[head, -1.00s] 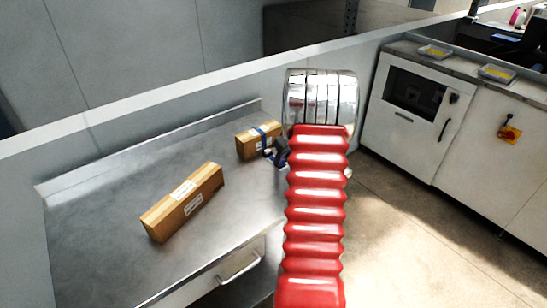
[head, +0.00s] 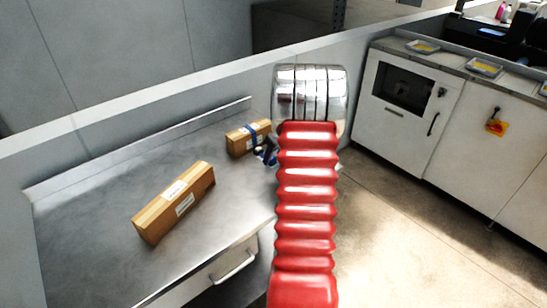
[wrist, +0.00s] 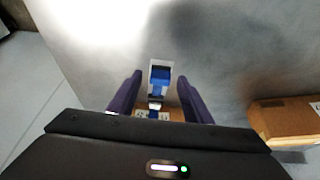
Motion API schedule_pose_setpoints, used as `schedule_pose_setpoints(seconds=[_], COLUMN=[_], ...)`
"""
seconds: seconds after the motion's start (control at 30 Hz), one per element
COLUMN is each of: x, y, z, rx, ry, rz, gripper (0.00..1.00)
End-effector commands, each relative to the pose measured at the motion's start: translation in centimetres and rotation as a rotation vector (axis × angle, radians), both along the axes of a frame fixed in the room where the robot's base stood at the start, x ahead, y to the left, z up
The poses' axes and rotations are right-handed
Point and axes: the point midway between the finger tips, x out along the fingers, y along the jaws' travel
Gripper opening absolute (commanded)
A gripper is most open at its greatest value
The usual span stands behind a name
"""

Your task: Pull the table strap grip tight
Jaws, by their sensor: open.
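The table strap grip (wrist: 160,76) is a small pale frame with blue webbing, lying over the steel table in the wrist view. Its blue strap (head: 254,134) wraps a brown box (head: 237,141) on the table in the head view. That box shows partly behind my fingers in the wrist view (wrist: 174,114). My gripper (wrist: 160,78) is open, with one dark finger on each side of the grip and a visible gap to both. In the head view my gripper (head: 266,152) is small and dark at the strapped box's right end, partly hidden by my red arm.
A second, longer brown box (head: 175,203) with white labels lies nearer on the steel table (head: 90,215); it also shows at the right of the wrist view (wrist: 285,120). A raised ledge runs behind the table. White cabinets (head: 405,108) stand at right, with open floor before them.

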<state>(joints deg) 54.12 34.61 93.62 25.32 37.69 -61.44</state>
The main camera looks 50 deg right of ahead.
Motion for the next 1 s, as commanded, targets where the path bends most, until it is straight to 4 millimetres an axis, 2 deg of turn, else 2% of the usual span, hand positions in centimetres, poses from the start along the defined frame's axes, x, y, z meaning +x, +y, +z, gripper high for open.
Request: schedule_pose_setpoints(seconds=[0.7,0.83,1.0], x=[-4.3,-4.8,-4.9], y=[0.8,0.9,0.9], z=[10.5,11.5,11.9], rx=[-0.002,-0.001,0.001], ry=[-0.001,0.0,0.001], rz=[-0.002,-0.002,-0.001], gripper=[0.45,0.45,0.45])
